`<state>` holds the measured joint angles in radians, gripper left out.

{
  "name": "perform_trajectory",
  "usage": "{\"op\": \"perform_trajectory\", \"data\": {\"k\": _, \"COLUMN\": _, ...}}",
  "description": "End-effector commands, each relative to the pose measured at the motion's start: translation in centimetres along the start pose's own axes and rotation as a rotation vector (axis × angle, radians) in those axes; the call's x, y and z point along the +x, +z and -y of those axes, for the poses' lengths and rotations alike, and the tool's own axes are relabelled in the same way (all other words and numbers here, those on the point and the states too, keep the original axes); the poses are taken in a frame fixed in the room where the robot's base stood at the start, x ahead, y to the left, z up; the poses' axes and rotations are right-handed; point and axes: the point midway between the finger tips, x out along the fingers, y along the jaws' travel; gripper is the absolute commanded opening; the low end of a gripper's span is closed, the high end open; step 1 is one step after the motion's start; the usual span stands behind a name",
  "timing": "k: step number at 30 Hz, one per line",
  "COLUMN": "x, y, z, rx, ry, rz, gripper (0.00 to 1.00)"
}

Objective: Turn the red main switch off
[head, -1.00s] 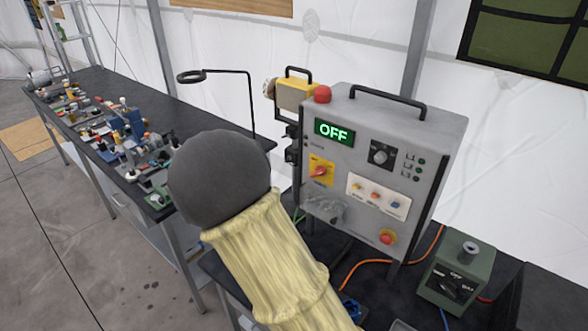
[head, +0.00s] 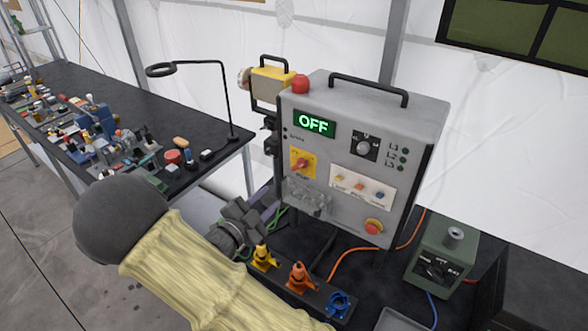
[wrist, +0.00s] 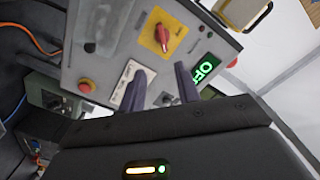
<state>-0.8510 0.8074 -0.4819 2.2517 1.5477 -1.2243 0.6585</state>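The red main switch (head: 300,163) is a red rotary handle on a yellow plate, on the front left of a grey control box (head: 345,215). Its handle looks tilted in the head view. A lit green display (head: 314,123) above it reads OFF. In the wrist view the red switch (wrist: 162,35) lies beyond the fingertips, with the display partly hidden by a finger. My gripper (head: 252,216) is below and left of the switch in the head view, apart from it. In the wrist view my gripper (wrist: 158,74) has its fingers spread with nothing between them.
A clear cover (head: 309,197) sits below the switch, and a red stop button (head: 373,227) is lower right. Coloured padlock-like pieces (head: 298,278) stand in front of the box. A green box (head: 442,255) is at right. A cluttered bench (head: 150,95) stretches left.

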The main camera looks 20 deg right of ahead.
Motion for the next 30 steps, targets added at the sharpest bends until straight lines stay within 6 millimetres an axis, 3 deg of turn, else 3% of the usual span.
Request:
{"op": "perform_trajectory", "data": {"k": 21, "x": 12.3, "y": 0.0, "z": 0.5, "rx": -0.001, "ry": -0.006, "rz": 0.006, "gripper": 0.33}}
{"op": "perform_trajectory", "data": {"k": 30, "x": 14.2, "y": 0.3, "z": 0.3, "rx": 0.0, "ry": -0.007, "rz": 0.009, "gripper": 0.33}}
